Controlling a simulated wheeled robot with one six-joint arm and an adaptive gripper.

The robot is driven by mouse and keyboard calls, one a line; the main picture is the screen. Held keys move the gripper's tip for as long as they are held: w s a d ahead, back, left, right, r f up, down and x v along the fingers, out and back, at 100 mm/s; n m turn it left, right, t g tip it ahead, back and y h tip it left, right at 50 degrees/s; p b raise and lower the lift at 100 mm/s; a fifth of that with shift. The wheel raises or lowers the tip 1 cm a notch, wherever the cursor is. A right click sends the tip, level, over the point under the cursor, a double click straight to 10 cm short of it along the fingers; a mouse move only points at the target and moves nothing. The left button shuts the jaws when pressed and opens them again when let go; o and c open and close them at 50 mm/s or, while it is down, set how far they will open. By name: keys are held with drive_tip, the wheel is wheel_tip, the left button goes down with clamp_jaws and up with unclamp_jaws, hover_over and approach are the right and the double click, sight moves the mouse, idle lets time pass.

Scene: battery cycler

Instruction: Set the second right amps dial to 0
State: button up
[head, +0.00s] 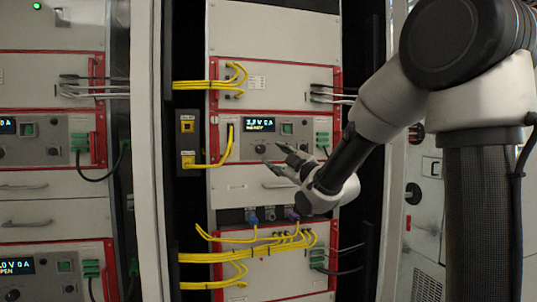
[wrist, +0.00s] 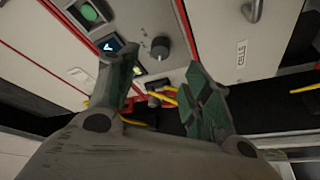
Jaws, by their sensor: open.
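In the head view, the middle-rack unit has a lit display (head: 260,124) that appears to read about 3.8 V and 0 A. A green button (head: 287,129) sits to its right. A dark round dial (head: 260,148) shows below the display, just left of my gripper (head: 272,155). My gripper is open and empty in front of this panel. In the wrist view a dark dial (wrist: 160,48) stands on the pale panel, beyond and between my two fingertips, apart from both. A green button (wrist: 88,12) is at upper left. I cannot read the dial's pointer.
Yellow cables (head: 212,160) plug in left of the unit, and more yellow cables (head: 270,245) run below. Green connectors (head: 322,140) with cables stand to the right. A left rack (head: 40,140) holds similar red-framed units. A drawer handle (wrist: 252,10) shows in the wrist view.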

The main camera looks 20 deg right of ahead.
drive_tip(key=v, duration=0.4)
drive_tip(key=shift+s, duration=0.1)
